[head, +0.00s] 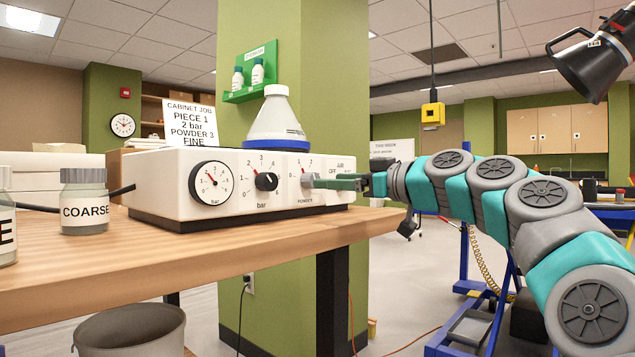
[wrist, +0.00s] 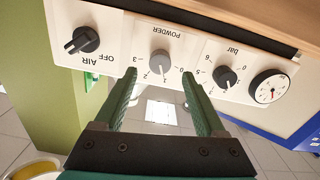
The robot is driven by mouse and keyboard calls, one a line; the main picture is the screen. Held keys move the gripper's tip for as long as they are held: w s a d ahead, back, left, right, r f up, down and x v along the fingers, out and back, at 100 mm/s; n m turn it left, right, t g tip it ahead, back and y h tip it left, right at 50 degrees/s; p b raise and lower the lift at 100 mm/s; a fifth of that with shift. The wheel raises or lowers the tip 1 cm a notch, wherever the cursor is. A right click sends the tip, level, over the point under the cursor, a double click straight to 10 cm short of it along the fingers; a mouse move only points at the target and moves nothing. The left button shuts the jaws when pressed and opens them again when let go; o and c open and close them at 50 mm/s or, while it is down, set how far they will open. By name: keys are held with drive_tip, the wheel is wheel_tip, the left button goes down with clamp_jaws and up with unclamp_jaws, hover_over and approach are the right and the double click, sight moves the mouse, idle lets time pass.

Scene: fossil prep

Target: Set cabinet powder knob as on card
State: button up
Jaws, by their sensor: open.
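The white cabinet control box (head: 175,170) stands on the wooden bench. The card (head: 190,124) behind it reads "Cabinet job, piece 1, 2 bar, powder 3, fine". In the wrist view, upside down, the grey powder knob (wrist: 160,60) has a scale from 0 to 3, and its white mark appears near 1. My gripper (wrist: 160,78) is open, its green fingertips at either side of this knob with gaps showing. In the head view my gripper (head: 322,183) reaches the panel from the right and partly covers the powder dial.
The bar knob (wrist: 226,77) and gauge (wrist: 270,88) sit on one side of the powder knob, the AIR knob (wrist: 82,40) on the other. A flask (head: 277,118) stands on the box. A COARSE jar (head: 84,212) stands on the bench at left.

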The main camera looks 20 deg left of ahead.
sight(311, 181)
drive_tip(key=shift+x, duration=2.6)
drive_tip(key=shift+f, duration=0.1)
clamp_jaws()
